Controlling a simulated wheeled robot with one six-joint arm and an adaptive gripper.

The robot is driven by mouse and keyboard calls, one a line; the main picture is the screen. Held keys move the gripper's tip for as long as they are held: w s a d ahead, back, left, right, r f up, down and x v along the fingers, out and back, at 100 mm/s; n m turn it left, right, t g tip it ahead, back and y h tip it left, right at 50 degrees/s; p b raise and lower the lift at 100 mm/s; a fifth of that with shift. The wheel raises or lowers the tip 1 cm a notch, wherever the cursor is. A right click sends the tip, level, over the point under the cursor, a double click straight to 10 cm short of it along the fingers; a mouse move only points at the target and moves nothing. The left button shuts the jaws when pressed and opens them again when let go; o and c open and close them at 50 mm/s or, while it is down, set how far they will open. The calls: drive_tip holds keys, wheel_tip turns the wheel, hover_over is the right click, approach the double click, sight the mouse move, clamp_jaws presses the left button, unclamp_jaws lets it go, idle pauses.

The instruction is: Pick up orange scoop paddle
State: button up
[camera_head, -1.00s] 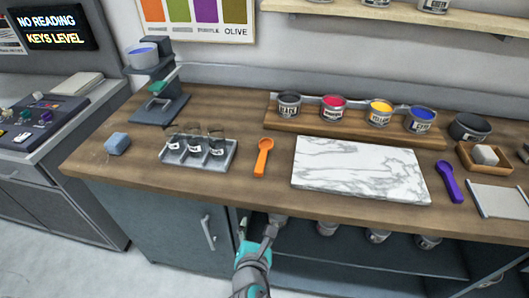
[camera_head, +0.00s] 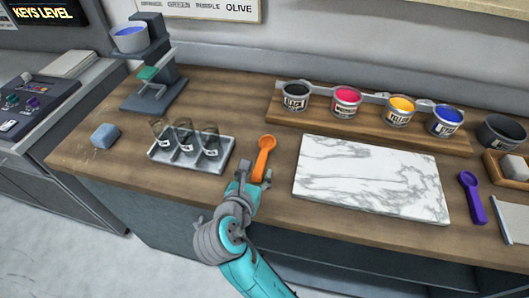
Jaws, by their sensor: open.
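The orange scoop paddle (camera_head: 265,150) lies on the wooden counter, between the tray of small glasses and the white marble slab. Its round scoop end points toward the back, and the lower end of its handle is close to my gripper. My gripper (camera_head: 251,177) is open, at the counter's front edge area, with its fingers at the handle's near end. I cannot tell whether the fingers touch the handle or are above it.
A grey tray (camera_head: 217,166) with small glasses stands just left. The marble slab (camera_head: 372,180) lies to the right, with a purple scoop (camera_head: 471,196) beyond it. Ink cans stand on a wooden riser (camera_head: 325,118) behind. A blue-grey block (camera_head: 105,135) sits at the left.

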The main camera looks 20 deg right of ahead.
sight(262, 158)
drive_tip(key=shift+r+x, duration=0.1)
drive_tip(key=shift+x, duration=1.8)
drive_tip(key=shift+r+x, duration=0.15)
drive_tip(key=shift+x, duration=1.75)
drive_tip(key=shift+w+a, duration=0.15)
clamp_jaws()
